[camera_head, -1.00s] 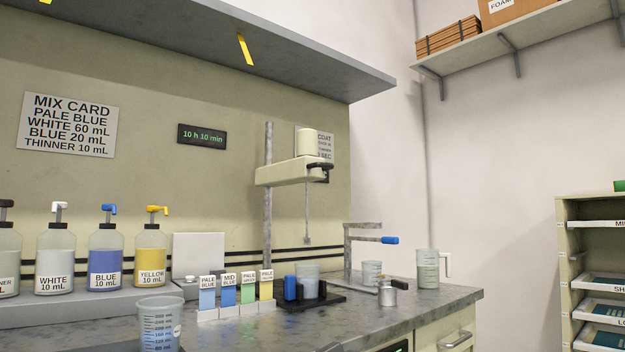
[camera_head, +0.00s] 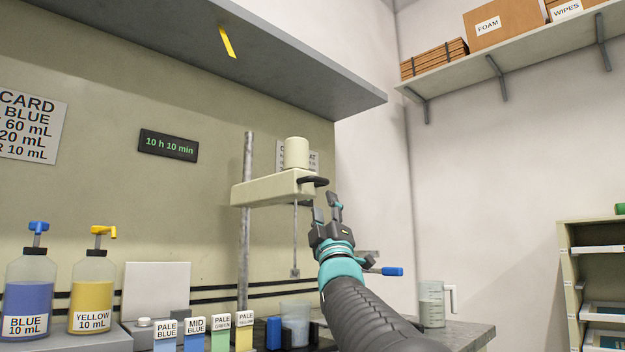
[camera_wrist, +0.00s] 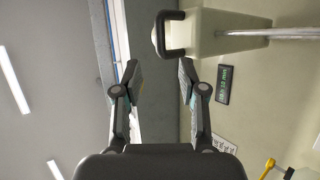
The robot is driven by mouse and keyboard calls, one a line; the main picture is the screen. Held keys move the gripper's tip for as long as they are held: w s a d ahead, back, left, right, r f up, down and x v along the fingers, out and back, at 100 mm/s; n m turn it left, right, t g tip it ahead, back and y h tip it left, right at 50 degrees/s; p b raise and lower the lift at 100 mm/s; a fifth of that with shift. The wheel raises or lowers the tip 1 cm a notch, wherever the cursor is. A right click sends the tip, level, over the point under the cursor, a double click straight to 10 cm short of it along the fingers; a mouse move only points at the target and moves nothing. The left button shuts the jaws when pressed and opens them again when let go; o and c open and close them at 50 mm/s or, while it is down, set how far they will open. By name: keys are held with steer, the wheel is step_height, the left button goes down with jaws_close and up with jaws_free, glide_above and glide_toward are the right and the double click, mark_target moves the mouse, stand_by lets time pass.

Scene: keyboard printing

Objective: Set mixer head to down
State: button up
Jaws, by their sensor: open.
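The cream mixer head (camera_head: 272,188) sits raised on a vertical grey post (camera_head: 246,220), with its round motor housing (camera_head: 297,153) on top. A black handle (camera_head: 314,181) sticks out at its right end. A thin stirrer shaft (camera_head: 295,240) hangs below it, above a beaker (camera_head: 296,322). My gripper (camera_head: 328,205) is open and empty, just below and right of the handle, apart from it. In the wrist view the black handle (camera_wrist: 165,34) and the mixer head (camera_wrist: 222,32) lie beyond the open fingertips (camera_wrist: 160,75).
A grey shelf (camera_head: 200,55) overhangs the mixer. A blue-tipped lever (camera_head: 392,271) and a clear jug (camera_head: 432,305) are to the right behind my arm.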

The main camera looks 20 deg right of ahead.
mark_target(319, 182)
steer(key=p+x, duration=0.3)
steer(key=x, duration=0.7)
steer(key=shift+w+r+p, duration=0.2)
steer(key=shift+w+p, duration=0.05)
steer(key=shift+p, duration=0.15)
jaws_close()
steer(key=shift+f, duration=0.1)
